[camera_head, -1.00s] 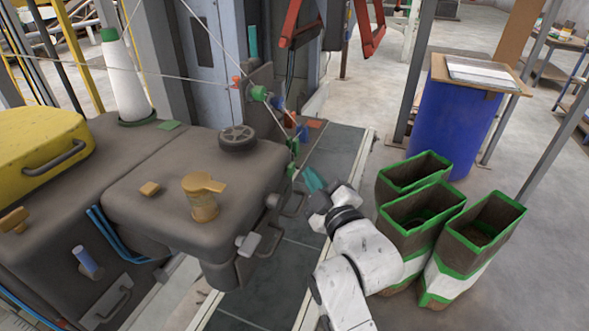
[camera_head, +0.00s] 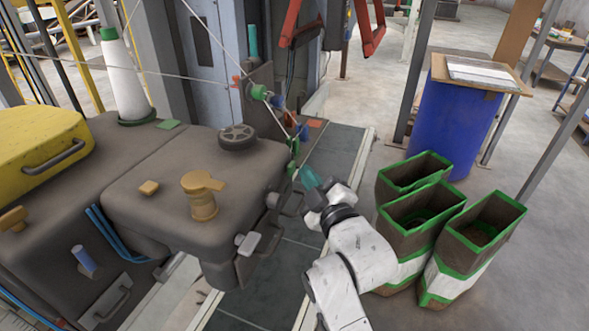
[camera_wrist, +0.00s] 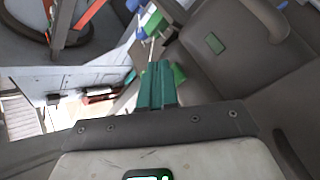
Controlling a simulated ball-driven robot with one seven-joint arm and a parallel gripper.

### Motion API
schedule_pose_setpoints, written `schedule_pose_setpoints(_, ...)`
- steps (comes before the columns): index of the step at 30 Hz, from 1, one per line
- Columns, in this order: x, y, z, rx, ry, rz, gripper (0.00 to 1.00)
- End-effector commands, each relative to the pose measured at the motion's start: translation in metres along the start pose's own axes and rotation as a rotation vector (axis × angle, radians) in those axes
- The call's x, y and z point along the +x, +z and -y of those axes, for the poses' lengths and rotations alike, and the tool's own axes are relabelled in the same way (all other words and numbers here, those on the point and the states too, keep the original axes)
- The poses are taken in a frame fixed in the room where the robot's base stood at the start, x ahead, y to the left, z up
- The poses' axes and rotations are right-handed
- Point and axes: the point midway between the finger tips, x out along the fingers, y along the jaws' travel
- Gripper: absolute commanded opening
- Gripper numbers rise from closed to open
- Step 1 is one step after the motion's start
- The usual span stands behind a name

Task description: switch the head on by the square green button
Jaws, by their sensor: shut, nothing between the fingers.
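The sewing head (camera_head: 215,165) is a dark grey housing with rounded edges in the middle left of the head view. My gripper (camera_head: 308,177) is at its right side, with teal fingers closed together and empty. In the wrist view my gripper (camera_wrist: 157,84) points up the picture. A green block (camera_wrist: 178,74) shows just right of the fingertips; contact cannot be told. In the head view, small green parts (camera_head: 294,150) are on the head's right edge; which is the square button is unclear.
A black handwheel (camera_head: 238,137) and a tan knob (camera_head: 202,195) stand on the head. Green-rimmed bags (camera_head: 425,215) stand to the right of my arm, near a blue drum (camera_head: 455,120). A dark conveyor strip (camera_head: 335,150) runs beneath; thread crosses above.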

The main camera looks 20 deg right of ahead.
Motion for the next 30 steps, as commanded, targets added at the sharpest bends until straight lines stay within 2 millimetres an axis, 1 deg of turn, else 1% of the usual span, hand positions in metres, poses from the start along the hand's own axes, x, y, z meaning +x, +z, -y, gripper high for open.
schedule_pose_setpoints(30, 0.0053, -0.0043, 0.0036, 0.000, 0.000, -0.001, 0.00)
